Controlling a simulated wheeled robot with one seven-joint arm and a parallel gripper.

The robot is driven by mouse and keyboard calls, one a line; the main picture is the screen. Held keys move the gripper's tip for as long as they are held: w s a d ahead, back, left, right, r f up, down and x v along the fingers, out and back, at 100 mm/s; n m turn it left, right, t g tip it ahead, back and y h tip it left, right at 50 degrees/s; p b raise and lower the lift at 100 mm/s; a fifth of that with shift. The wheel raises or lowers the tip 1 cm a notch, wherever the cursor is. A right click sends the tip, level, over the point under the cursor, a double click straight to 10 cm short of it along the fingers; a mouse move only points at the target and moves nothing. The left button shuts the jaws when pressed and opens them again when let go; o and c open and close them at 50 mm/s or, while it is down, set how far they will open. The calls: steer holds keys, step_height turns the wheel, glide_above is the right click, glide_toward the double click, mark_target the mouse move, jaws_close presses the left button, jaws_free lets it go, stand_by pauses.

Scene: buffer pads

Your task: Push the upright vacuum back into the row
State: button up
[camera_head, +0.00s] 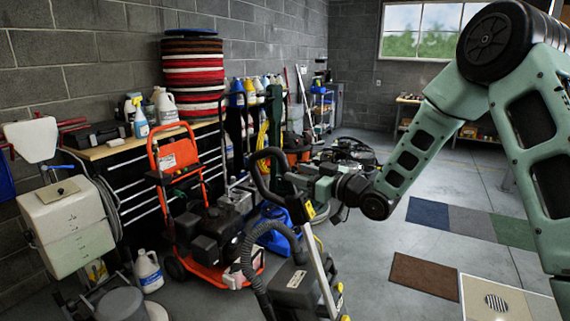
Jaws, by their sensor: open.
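The upright vacuum (297,284) stands in the foreground, below centre. It has a dark body, a silver tube, a grey ribbed hose and a black loop handle with a yellow label at its top. Its base is cut off by the lower edge of the picture. My gripper (300,184) reaches in from the right at the height of the handle, just right of and behind the loop. Its jaws are open and appear empty, partly hidden among dark machines. I cannot tell whether they touch the handle.
An orange pressure washer (205,235) stands left of the vacuum, before a workbench (120,148) with bottles and stacked round pads (193,75). Other machines (345,152) crowd behind my gripper.

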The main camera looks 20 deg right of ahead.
mark_target(289, 170)
steer(key=shift+p+x, duration=0.6)
steer(key=shift+x, duration=2.15)
jaws_close()
